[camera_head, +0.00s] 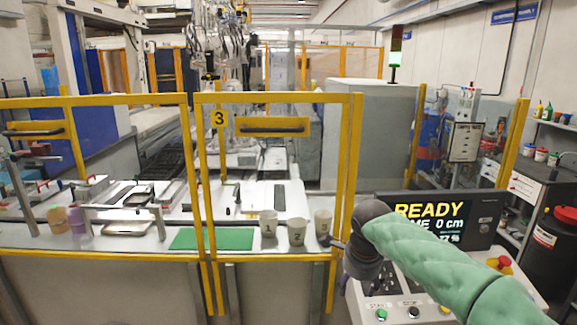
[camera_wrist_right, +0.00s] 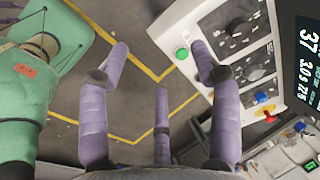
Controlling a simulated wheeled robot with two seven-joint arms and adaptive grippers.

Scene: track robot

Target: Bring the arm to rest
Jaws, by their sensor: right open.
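My right arm (camera_head: 450,265) in a green sleeve reaches in from the lower right in the head view. Its dark gripper (camera_head: 358,262) is over the left side of the sloped control panel (camera_head: 405,300), in front of the screen (camera_head: 450,217) that reads READY. In the wrist view the purple-padded fingers of the right gripper (camera_wrist_right: 160,62) are spread apart with nothing between them. One finger's tip overlaps the edge of the panel (camera_wrist_right: 215,20) near a green button (camera_wrist_right: 181,53); I cannot tell if they touch. My left gripper is not in view.
A yellow-framed fence (camera_head: 275,98) stands ahead. Several cups (camera_head: 297,231) and a green mat (camera_head: 213,239) are on the bench behind it. The panel has a red emergency button (camera_head: 504,262). A shelf with bottles (camera_head: 538,109) is at right. Floor with yellow lines (camera_wrist_right: 140,125) shows below the gripper.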

